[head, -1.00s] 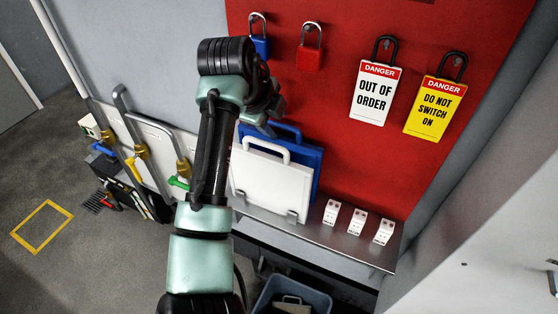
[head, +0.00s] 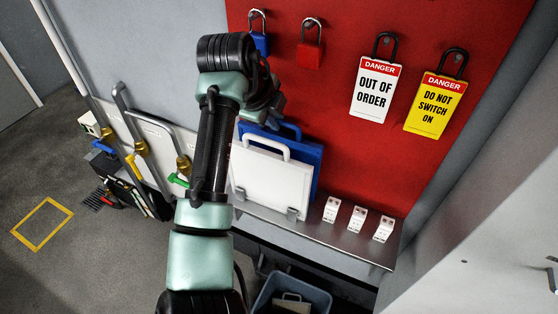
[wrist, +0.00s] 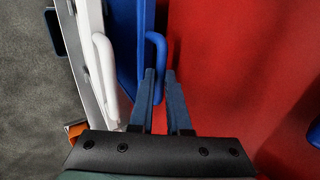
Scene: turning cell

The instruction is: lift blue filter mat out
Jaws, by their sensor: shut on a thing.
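The blue filter mat (head: 309,158) is a flat blue panel with a loop handle. It stands upright behind a white panel (head: 270,182) on a metal ledge, near the red board. In the wrist view the blue mat (wrist: 124,40) lies between the white panel (wrist: 88,30) and the red board. My gripper (wrist: 160,76) is shut on the mat's blue handle, with one finger on each side of it. In the head view my arm hides part of the gripper (head: 272,118) and the mat's left side. The white panel hides the mat's lower part.
The red board (head: 345,150) carries a blue padlock (head: 259,42), a red padlock (head: 310,55), a white tag (head: 376,92) and a yellow tag (head: 435,105). Several small white blocks (head: 357,221) stand on the ledge (head: 330,236). A grey bin (head: 291,293) is below. Pipes with valves stand left.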

